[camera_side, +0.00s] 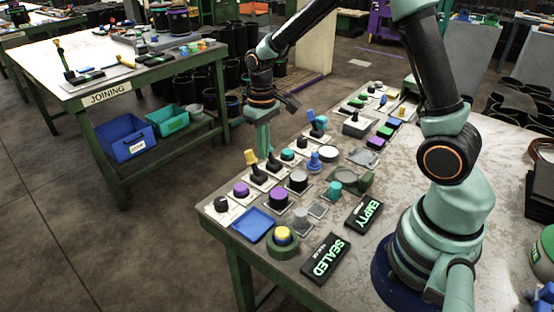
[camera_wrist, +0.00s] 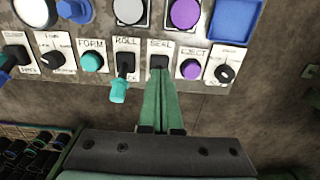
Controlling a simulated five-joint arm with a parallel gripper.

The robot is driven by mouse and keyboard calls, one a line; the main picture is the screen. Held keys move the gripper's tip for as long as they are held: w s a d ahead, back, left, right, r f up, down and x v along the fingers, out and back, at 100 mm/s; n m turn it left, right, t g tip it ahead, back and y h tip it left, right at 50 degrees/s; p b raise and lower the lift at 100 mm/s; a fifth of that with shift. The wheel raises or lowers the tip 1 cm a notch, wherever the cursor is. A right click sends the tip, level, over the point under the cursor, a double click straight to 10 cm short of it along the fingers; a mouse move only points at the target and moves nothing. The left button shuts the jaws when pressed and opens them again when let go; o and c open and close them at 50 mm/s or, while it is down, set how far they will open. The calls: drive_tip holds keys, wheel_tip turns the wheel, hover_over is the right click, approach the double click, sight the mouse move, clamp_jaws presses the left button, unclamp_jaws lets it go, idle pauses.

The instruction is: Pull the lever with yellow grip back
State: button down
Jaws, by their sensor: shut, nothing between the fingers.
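The lever with the yellow grip (camera_side: 251,157) stands on the near bench's left edge in the side view, leaning a little to the left. In the wrist view, the lever on the plate marked SEAL (camera_wrist: 160,46) is mostly covered by my fingers, and no yellow shows. My gripper (camera_side: 264,154) points down with its fingers shut and empty, just right of the yellow grip. Whether it touches the lever I cannot tell. In the wrist view, my fingertips (camera_wrist: 159,74) lie over the SEAL lever.
The lever marked ROLL, with a teal grip (camera_wrist: 118,90), stands close beside my fingers. The purple EJECT button (camera_wrist: 190,68) is on the other side. A blue-grip lever (camera_side: 311,118) stands farther along the bench. Another bench marked JOINING (camera_side: 107,95) stands across the aisle.

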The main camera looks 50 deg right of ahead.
wheel_tip(320, 180, up, 5)
drive_tip(key=shift+f, duration=0.2)
idle(0.4)
drive_tip(key=s+a+r+t, duration=0.2)
drive_tip(key=s+r+t, duration=0.3)
drive_tip(key=s+r, duration=0.6)
drive_tip(key=shift+s+a+t, duration=0.15)
drive_tip(key=shift+s+t, duration=0.15)
drive_tip(key=shift+s, duration=0.65)
